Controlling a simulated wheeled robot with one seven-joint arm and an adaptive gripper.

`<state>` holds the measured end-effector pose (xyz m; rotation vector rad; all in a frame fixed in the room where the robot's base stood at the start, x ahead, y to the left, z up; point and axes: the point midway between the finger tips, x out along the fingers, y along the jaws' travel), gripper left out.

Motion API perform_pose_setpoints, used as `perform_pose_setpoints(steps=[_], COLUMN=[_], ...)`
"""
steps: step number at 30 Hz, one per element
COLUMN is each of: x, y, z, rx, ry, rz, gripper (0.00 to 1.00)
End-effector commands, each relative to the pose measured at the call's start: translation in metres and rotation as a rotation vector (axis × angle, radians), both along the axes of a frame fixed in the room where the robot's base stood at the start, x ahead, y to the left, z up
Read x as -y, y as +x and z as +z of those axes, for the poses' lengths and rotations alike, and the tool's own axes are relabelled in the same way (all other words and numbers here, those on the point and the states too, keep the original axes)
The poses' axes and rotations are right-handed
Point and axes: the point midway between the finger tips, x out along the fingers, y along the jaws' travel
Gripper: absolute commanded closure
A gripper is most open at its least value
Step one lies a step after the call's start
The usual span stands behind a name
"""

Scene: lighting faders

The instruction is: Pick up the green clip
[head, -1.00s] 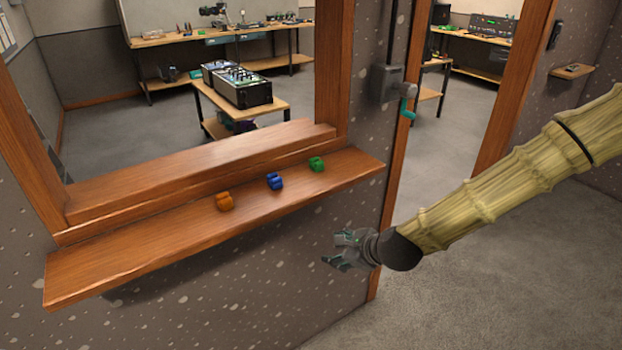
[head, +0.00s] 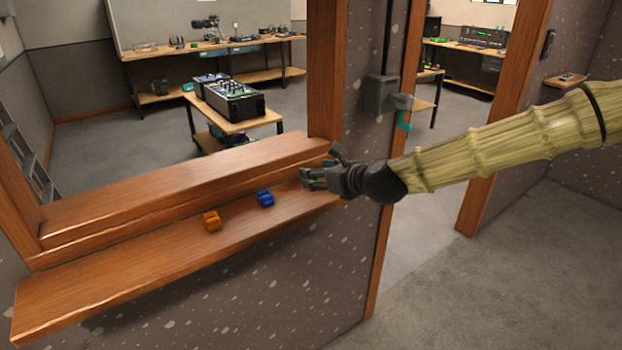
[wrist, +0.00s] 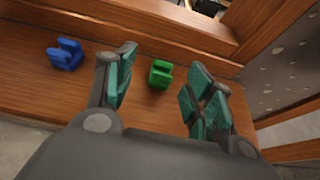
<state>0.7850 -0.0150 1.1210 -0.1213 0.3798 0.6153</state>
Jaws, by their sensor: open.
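The green clip (wrist: 160,75) lies on the wooden shelf in the wrist view, ahead of and between my open fingers, not touching either. In the head view it is hidden behind my gripper (head: 318,178), which is over the right end of the shelf. My gripper also shows in the wrist view (wrist: 160,95), open and empty, with teal finger pads.
A blue clip (head: 265,198) and an orange clip (head: 211,220) sit on the shelf (head: 120,270) left of my gripper. The blue clip also shows in the wrist view (wrist: 66,55), outside the left finger. A raised wooden sill (head: 180,185) runs behind the clips, and a wooden post (head: 325,70) rises near the shelf's right end.

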Motion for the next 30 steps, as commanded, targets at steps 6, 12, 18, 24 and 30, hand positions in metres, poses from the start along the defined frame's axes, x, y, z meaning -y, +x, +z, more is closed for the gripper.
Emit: perform_pose_setpoints(steps=[6,12,18,24,30], x=[-0.003,-0.008,-0.018,-0.020,-0.020], y=[0.008,0.026,0.041,0.045,0.045], z=[-0.004,-0.016,-0.025,-0.028,-0.028], rx=[0.000,-0.001,0.000,0.000,0.000], ry=[-0.002,-0.002,-0.002,0.000,0.000], rz=[-0.001,-0.004,-0.004,-0.004,-0.004], gripper=[0.46,0.46,0.46,0.46,0.56])
